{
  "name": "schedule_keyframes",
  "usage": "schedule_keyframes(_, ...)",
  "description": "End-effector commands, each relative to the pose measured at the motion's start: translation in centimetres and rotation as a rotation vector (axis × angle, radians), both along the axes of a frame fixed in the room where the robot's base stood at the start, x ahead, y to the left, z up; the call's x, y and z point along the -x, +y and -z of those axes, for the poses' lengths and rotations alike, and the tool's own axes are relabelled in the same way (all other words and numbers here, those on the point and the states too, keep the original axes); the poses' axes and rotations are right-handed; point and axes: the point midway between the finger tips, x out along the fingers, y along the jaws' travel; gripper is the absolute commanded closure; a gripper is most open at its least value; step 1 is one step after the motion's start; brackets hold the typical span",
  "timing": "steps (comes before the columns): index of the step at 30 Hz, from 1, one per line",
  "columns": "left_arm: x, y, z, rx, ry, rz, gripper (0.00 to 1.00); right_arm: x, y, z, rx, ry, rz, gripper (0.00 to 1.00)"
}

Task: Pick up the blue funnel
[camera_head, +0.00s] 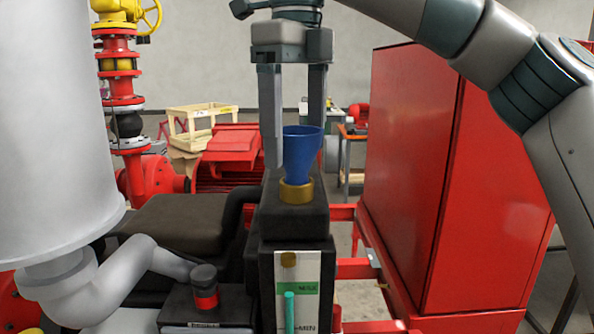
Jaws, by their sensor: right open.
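The blue funnel (302,152) stands upright with its wide mouth up. Its narrow lower end sits in a brass-coloured ring (296,190) on top of a black housing. My right gripper (293,145) comes down from above with its two fingers pointing down. It is open. One finger is at the left of the funnel, and the other is at the right and partly behind the funnel's rim. I cannot tell whether either finger touches the funnel. My left gripper is not in view.
A tall red cabinet (410,170) stands close at the right. A large grey cylinder (55,120) with a bent pipe fills the left. A black block with a labelled gauge (298,290) is in front below the funnel. Red pipework with a yellow handwheel (150,15) is behind left.

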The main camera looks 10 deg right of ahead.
Motion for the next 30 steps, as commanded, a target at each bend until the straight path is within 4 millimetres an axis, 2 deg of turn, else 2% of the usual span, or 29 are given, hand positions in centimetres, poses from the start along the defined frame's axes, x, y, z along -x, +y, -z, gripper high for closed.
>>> schedule_keyframes(11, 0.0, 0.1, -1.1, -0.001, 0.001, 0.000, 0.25, -0.1, 0.1, 3.6, 0.000, 0.000, 0.000, 0.25)
schedule_keyframes(26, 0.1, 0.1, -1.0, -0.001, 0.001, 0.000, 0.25, -0.1, 0.1, 3.8, -0.002, -0.001, 0.000, 0.25)
schedule_keyframes(30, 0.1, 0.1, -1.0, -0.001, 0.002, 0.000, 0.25, -0.2, 0.1, 3.8, -0.002, -0.001, 0.000, 0.56)
